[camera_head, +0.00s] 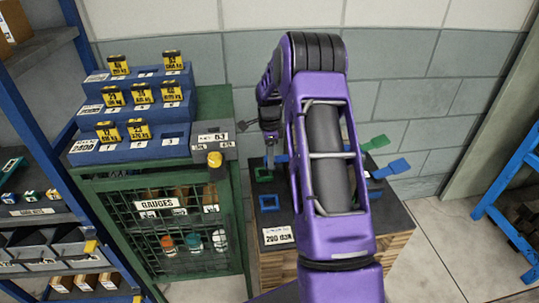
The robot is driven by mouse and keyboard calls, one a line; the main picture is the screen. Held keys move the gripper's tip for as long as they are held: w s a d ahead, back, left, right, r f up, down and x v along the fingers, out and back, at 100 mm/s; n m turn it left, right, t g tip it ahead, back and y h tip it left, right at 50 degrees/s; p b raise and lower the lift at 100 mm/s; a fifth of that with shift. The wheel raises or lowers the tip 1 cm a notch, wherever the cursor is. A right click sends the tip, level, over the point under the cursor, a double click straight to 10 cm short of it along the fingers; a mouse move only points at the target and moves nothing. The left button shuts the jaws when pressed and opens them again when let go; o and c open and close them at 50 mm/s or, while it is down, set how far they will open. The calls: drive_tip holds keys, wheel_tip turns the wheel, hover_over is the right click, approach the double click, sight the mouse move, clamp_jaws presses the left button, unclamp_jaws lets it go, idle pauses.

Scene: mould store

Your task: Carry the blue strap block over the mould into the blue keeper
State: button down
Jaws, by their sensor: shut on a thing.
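My gripper (271,150) points down over the left part of the dark-topped wooden stand, near the green keeper. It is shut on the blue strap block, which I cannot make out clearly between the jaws. My purple arm covers the middle of the stand, so I cannot see the mould.
A green caged gauge cabinet (168,228) with blue stepped racks (140,118) of yellow-tagged items stands close on the left. A flat green piece (376,143) lies behind the blue one. A blue ladder-like frame (512,180) stands right; the floor before it is clear.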

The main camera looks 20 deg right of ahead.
drive_tip(key=shift+f+b, duration=1.75)
drive_tip(key=shift+f, duration=5.4)
drive_tip(key=shift+a+r+p, duration=0.1)
drive_tip(key=shift+r+p, duration=0.05)
drive_tip(key=shift+p, duration=0.35)
drive_tip(key=shift+f+b, duration=0.6)
drive_tip(key=shift+f, duration=1.85)
